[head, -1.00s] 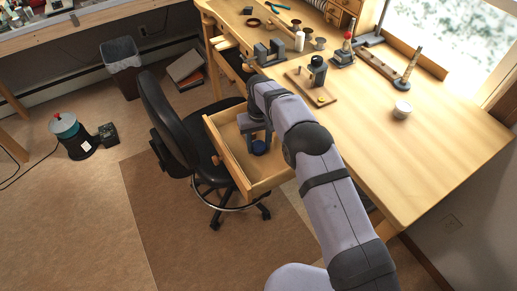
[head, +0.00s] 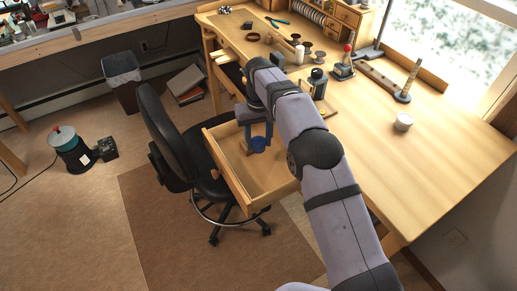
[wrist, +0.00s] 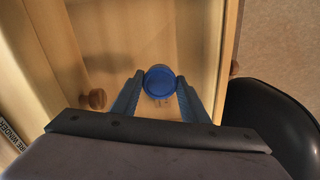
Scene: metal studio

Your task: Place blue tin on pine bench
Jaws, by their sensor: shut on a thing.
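The blue tin (wrist: 159,82) is a small round tin held between the two fingertips of my gripper (wrist: 160,90) in the wrist view. In the head view the blue tin (head: 259,144) hangs at the end of my gripper (head: 257,138), over the open wooden drawer (head: 238,190). My gripper is shut on the tin, with one finger on each side. The pale pine bench (head: 365,150) stands to the right of the drawer, and my arm crosses in front of part of it.
A black chair (head: 160,130) stands close to the drawer's left side. A white-lidded jar (head: 403,121) and a wooden rack (head: 378,75) stand on the bench. Spools and small tools crowd its far end. The bench's near right part is clear.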

